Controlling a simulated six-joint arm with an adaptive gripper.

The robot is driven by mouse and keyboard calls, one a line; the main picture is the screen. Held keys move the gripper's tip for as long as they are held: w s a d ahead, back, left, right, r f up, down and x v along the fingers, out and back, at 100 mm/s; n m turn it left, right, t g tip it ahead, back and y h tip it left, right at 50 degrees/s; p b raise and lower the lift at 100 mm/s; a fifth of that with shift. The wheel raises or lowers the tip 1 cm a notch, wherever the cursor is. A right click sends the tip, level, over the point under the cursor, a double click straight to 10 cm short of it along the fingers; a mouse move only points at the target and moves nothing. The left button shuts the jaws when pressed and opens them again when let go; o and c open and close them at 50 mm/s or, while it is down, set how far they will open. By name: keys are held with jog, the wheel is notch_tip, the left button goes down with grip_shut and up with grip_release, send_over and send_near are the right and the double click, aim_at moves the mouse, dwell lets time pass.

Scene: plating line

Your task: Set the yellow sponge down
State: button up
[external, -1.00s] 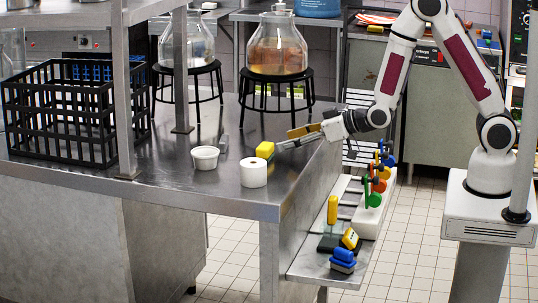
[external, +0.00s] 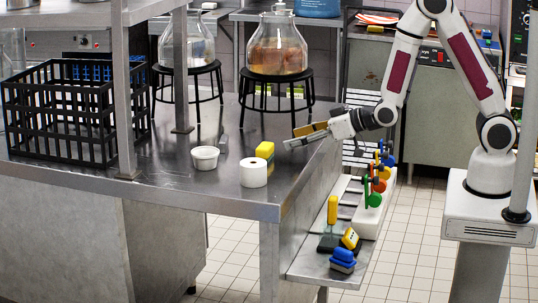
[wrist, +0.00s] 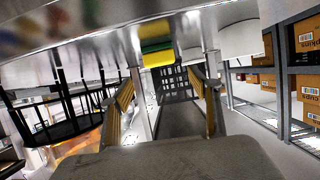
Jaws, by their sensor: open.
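My gripper (external: 297,138) is to the right of the sponge, above the table's right part. Its fingers (wrist: 167,100) are spread with nothing between them.
A black crate (external: 62,115) is at the left. Glass dispensers (external: 278,45) on black stands are behind. A lower shelf (external: 325,268) at the right holds coloured tools.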

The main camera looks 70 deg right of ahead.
jog(key=shift+r, duration=0.15)
jog(key=shift+s+r+g, duration=0.3)
jog(key=shift+s+r, duration=0.15)
jog(key=shift+r, duration=0.35)
jog(key=s+d+r+g, duration=0.1)
jog(key=s+r, duration=0.3)
jog(key=s, duration=0.7)
jog(key=s+d+r+g, duration=0.1)
jog(key=s+r+g, duration=0.2)
jog(key=s, duration=0.8)
jog(key=s+d+r+g, duration=0.1)
jog(key=s+r+g, duration=0.2)
jog(key=s, duration=0.7)
jog(key=shift+s+d+r, duration=0.25)
jog(key=shift+s+r, duration=0.15)
jog(key=shift+r, duration=0.45)
